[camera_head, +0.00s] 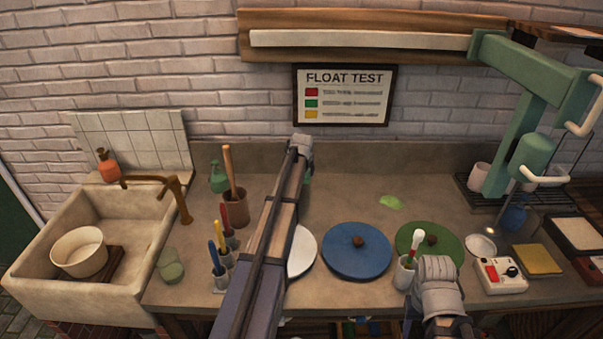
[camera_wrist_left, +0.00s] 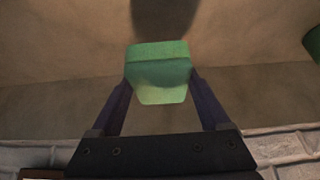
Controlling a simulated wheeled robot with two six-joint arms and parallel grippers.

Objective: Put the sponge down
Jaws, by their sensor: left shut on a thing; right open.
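The green sponge (camera_wrist_left: 160,72) is between the two dark fingers of my left gripper (camera_wrist_left: 162,88) in the left wrist view. The fingers press on its sides, and a dark shadow lies on the worktop beyond it. In the head view my left arm hides most of the sponge, and a small bit of green (camera_head: 308,179) shows beside the arm. My left gripper itself is hidden there. My right gripper (camera_head: 438,272) is low at the right of centre, near the green plate; its wrist hides most of the fingers, and nothing shows held in it.
A blue plate (camera_head: 345,262), a green plate (camera_head: 418,234) and a partly hidden white plate (camera_head: 301,250) lie on the worktop (camera_head: 345,190). A pale green patch (camera_head: 391,201) lies behind them. Brush pots (camera_head: 220,282) stand left, beside the sink (camera_head: 150,232). A green press (camera_head: 530,95) stands right.

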